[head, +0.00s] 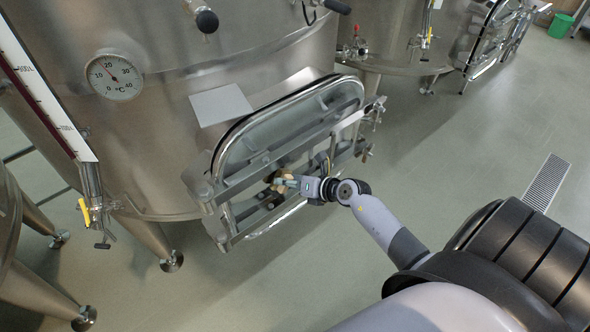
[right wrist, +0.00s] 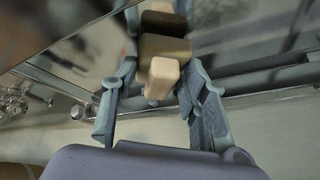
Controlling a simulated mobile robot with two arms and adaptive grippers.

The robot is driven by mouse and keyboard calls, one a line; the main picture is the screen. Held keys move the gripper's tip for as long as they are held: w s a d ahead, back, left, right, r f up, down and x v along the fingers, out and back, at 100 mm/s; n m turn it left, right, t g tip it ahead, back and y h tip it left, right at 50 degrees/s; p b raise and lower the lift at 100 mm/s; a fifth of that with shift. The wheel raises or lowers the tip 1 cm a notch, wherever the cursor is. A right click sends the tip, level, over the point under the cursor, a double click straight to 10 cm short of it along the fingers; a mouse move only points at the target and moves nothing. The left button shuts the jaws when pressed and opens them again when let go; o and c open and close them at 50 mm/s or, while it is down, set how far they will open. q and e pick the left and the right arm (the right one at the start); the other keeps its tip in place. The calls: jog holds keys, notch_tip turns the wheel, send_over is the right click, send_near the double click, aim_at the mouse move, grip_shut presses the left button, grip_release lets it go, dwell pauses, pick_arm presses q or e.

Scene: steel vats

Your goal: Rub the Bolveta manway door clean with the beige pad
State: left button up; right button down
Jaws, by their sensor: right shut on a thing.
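The manway door (head: 272,120) is an oval steel door, low on the large vat, crossed by steel bars. My right gripper (head: 286,182) is in front of the lower part of the door. It is shut on the beige pad (head: 277,187), which is small and partly hidden by the fingers. In the right wrist view the pad (right wrist: 161,79) sits between the two fingers, with a darker brown part beyond it, close to the shiny door surface. I cannot tell whether the pad touches the door. No name is readable on the door. My left gripper is not in view.
Steel bars (head: 262,158) and clamp handles surround the door. A blank pale plate (head: 220,104) sits above it. A thermometer (head: 115,77) and a valve with a yellow handle (head: 85,212) are at left. Open floor (head: 450,140) lies to the right, with a drain grate (head: 547,182).

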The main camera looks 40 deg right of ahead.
aim_at(291, 173)
jog(key=shift+a+r, duration=0.15)
jog(key=shift+a, duration=0.3)
jog(key=shift+w+d+r+p, duration=0.1)
jog(key=shift+d+r+p, duration=0.05)
jog(key=shift+r+p, duration=0.75)
jog(key=shift+d+f, duration=0.25)
jog(key=shift+d, duration=0.2)
jog(key=shift+d+b, duration=0.55)
jog(key=shift+d, duration=0.75)
jog(key=shift+w+d+f+b, duration=0.15)
jog(key=shift+d+b, duration=0.5)
jog(key=shift+d, duration=1)
jog(key=shift+w+d+b, duration=0.15)
jog(key=shift+d+b, duration=0.75)
jog(key=shift+d, duration=0.3)
jog(key=shift+d+b, duration=0.3)
jog(key=shift+d, duration=0.35)
jog(key=shift+w+d+b, duration=0.15)
jog(key=shift+d+b, duration=0.75)
jog(key=shift+d, duration=0.6)
jog(key=shift+r, duration=0.3)
jog(key=shift+d, duration=0.1)
